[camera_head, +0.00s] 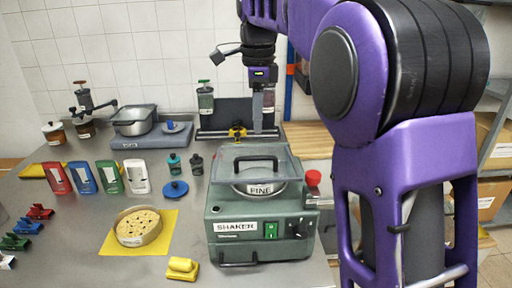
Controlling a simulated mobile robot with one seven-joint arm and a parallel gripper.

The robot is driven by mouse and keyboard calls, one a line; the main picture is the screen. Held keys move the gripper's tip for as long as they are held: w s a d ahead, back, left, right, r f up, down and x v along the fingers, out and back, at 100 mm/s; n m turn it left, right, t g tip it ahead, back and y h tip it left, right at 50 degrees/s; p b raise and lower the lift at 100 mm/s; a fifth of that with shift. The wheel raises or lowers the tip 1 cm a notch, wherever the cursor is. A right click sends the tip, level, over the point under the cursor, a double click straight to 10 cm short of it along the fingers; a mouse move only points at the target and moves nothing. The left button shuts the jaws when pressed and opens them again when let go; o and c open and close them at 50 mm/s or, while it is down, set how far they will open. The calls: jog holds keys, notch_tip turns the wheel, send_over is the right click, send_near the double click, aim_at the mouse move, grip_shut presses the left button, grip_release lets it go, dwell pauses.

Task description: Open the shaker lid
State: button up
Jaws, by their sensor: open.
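The shaker (243,245) is a dark green machine at the front right of the bench, with a "SHAKER" label, a green switch and a black knob. Its clear lid (292,164) with a black handle (255,161) lies down over a round pan labelled "FINE" (260,189). My gripper (263,128) points down, behind and above the far edge of the lid. It is seen side-on, its jaws are open, and it looks apart from the handle. Nothing shows between the jaws.
A perforated round sieve (131,241) sits on a yellow mat left of the shaker. A red knob (313,177) is at the shaker's right. Colored holders (82,178) stand left.

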aim_at(256, 157)
jog(key=f, duration=0.3)
jog(key=f+b, duration=0.1)
jog(key=f, duration=0.2)
jog(key=w+f, duration=0.1)
jog(key=f, duration=0.2)
jog(key=shift+w+a+f, duration=0.1)
jog(key=shift+f, duration=0.15)
grip_shut()
dwell(0.9)
